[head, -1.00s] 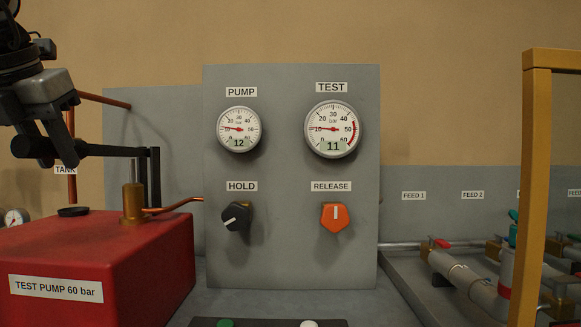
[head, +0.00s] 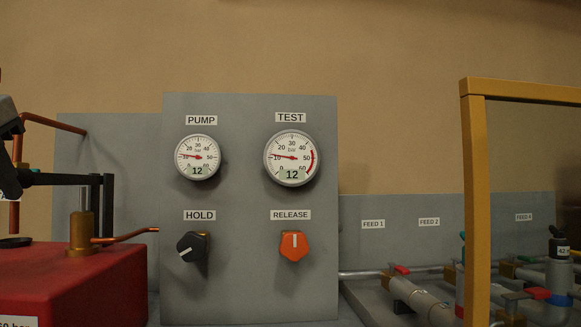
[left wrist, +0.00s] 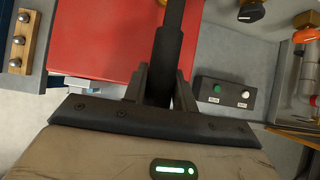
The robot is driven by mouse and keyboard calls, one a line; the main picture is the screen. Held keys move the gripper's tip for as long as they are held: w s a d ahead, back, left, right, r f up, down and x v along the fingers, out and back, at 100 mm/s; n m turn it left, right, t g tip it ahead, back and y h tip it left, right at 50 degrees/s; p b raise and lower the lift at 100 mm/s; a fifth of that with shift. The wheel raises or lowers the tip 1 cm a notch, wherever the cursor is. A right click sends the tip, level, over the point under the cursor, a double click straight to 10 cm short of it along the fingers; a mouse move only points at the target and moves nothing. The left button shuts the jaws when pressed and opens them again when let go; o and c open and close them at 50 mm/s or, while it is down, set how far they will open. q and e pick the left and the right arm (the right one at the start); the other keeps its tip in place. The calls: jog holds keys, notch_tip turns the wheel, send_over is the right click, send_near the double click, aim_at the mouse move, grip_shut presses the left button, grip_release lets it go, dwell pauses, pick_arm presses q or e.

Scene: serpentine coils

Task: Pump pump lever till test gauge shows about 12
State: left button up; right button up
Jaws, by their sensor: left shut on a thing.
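The test gauge (head: 291,158) on the grey panel reads 12 on its digital display. The pump gauge (head: 197,157) beside it also reads 12. The black pump lever (head: 62,179) runs roughly level from the left edge to its upright bracket above the red test pump (head: 80,285). My left gripper (left wrist: 160,88) is shut on the pump lever, which also shows in the left wrist view (left wrist: 170,45). In the head view only a dark part of that arm shows at the left edge. My right gripper is in neither view.
The black HOLD knob (head: 192,247) and orange RELEASE knob (head: 294,246) sit below the gauges. A yellow post frame (head: 474,200) and pipes with valves stand at the right. A box with green and white buttons (left wrist: 224,92) lies beside the pump.

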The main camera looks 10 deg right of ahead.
pick_arm(q)
jog(key=shift+d+f, duration=0.1)
jog(key=shift+f, duration=0.3)
jog(key=o, duration=1)
jog(key=shift+o, duration=0.2)
jog(key=shift+r, duration=0.15)
jog(key=shift+r, duration=0.2)
jog(key=shift+c, duration=0.2)
